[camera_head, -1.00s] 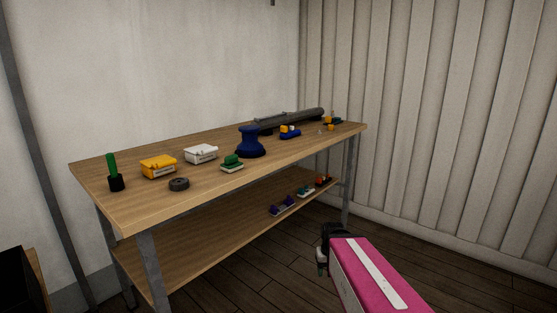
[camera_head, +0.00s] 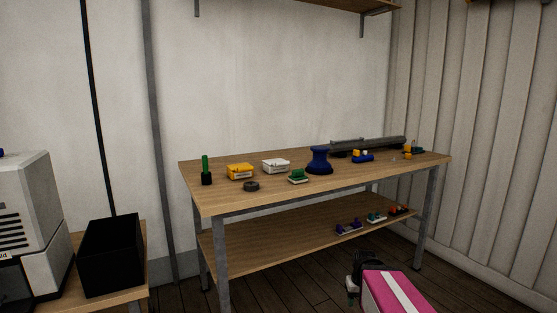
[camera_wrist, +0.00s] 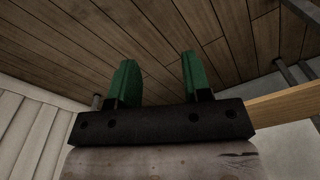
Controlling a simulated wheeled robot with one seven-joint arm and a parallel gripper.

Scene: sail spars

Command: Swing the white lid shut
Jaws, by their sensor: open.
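A small white box with a white lid (camera_head: 276,165) stands on the wooden workbench (camera_head: 235,201), left of the middle, between a yellow box and a green item. It is too small in the head view to tell how far the lid stands open. My gripper shows in the wrist view (camera_wrist: 157,80) with two green fingers apart and nothing between them. In the head view my arm is low at the bottom right, in front of the bench and well away from the white box.
On the bench stand a yellow box (camera_head: 240,172), a dark ring (camera_head: 251,186), a green-handled tool in a black holder (camera_head: 206,172), a green item (camera_head: 298,177) and a blue stand (camera_head: 319,162). A black bin (camera_head: 112,256) and white machine (camera_head: 30,215) are at left. Floor before the bench is clear.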

